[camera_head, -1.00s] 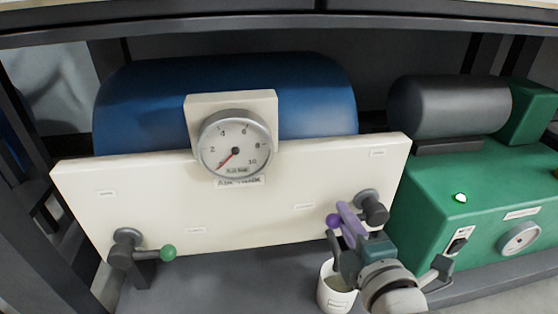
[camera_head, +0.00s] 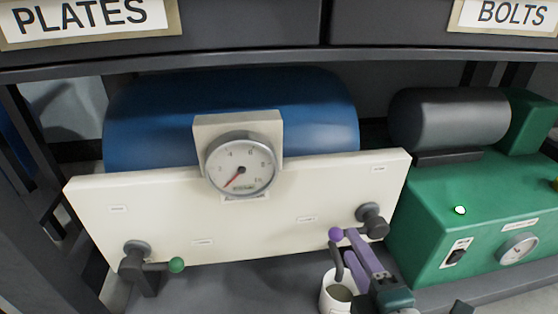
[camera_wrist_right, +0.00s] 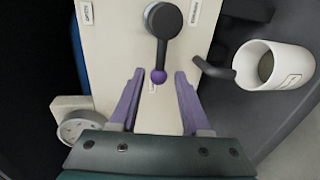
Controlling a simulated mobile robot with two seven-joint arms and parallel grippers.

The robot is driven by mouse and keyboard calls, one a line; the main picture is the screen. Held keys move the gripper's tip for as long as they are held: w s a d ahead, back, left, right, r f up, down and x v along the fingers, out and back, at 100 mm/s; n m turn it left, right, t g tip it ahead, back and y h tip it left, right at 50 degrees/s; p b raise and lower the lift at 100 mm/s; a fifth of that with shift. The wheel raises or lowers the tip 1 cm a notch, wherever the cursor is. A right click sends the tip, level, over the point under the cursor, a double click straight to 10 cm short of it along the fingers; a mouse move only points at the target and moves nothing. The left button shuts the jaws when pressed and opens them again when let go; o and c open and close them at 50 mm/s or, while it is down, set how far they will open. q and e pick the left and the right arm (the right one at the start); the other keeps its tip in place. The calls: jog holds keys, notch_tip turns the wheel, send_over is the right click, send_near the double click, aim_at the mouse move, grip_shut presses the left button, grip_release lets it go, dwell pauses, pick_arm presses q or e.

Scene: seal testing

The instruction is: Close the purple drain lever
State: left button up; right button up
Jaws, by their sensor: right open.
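The purple-knobbed drain lever (camera_head: 335,234) is at the lower right of the cream panel (camera_head: 250,225) in the head view. Its dark arm points left from the round valve hub (camera_head: 372,218). In the right wrist view its purple ball (camera_wrist_right: 158,76) sits between the tips of my purple fingers. My right gripper (camera_head: 352,250) is open around the ball end; the wrist view shows the gripper (camera_wrist_right: 157,85) with a gap on both sides of the ball. My left gripper is not in view.
A white cup (camera_head: 333,292) stands below the drain pipe (camera_wrist_right: 212,68). A green-knobbed lever (camera_head: 176,265) is at the panel's lower left. A pressure gauge (camera_head: 240,165) is mounted at the top middle. A green pump box (camera_head: 470,220) stands close on the right.

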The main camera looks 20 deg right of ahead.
jog(key=p+v, duration=0.1)
jog(key=v, duration=0.3)
jog(key=shift+s+a+r, duration=0.1)
jog(key=shift+s+r, duration=0.05)
jog(key=shift+s, duration=0.25)
